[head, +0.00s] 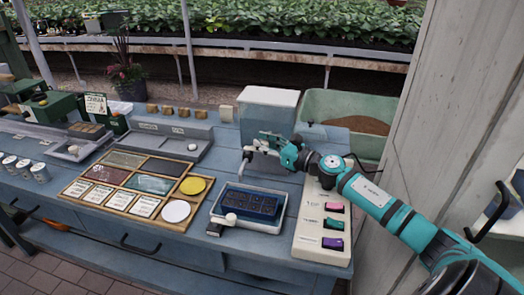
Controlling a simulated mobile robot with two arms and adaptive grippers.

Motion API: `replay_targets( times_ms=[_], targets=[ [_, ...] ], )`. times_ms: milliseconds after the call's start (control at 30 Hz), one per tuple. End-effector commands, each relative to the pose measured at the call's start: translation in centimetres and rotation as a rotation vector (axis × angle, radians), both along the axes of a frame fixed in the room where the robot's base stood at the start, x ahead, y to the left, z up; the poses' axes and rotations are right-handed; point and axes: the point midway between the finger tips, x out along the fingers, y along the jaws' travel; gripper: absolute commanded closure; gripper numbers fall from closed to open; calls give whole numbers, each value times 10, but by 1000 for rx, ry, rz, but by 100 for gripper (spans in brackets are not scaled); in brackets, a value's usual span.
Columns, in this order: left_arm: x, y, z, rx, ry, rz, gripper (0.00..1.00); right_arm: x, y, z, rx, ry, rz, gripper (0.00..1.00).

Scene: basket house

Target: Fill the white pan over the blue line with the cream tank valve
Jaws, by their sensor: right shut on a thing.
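The white pan (268,228) sits on the blue bench in front of the tank, with a dark tray of several cells inside it. I cannot make out the blue line or how high any water stands. The clear tank (262,122) with a white lid stands behind the pan. My right gripper (257,149) is at the tank's lower front, behind and above the pan. It is shut on the tank valve, whose cream part is mostly hidden by the fingers. My left gripper is not in view.
A cream panel with coloured blocks (319,252) lies right of the pan, under my right arm. A wooden sorting board (120,170) lies to the left. A green bin of soil (352,108) stands back right. A pale wall (437,110) closes off the right.

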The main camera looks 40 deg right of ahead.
Motion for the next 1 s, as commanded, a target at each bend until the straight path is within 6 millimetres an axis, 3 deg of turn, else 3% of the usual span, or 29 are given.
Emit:
replay_targets(
  times_ms=[400,433,633,1000],
  targets=[
    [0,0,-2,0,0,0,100,0,-4,-2,-3,4,-2,100],
    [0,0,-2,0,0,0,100,0,-4,-2,-3,3,-2,80],
    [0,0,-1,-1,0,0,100,0,-2,-1,-3,1,1,54],
    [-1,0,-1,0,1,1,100,-4,-3,-1,-2,2,3,54]
  ],
)
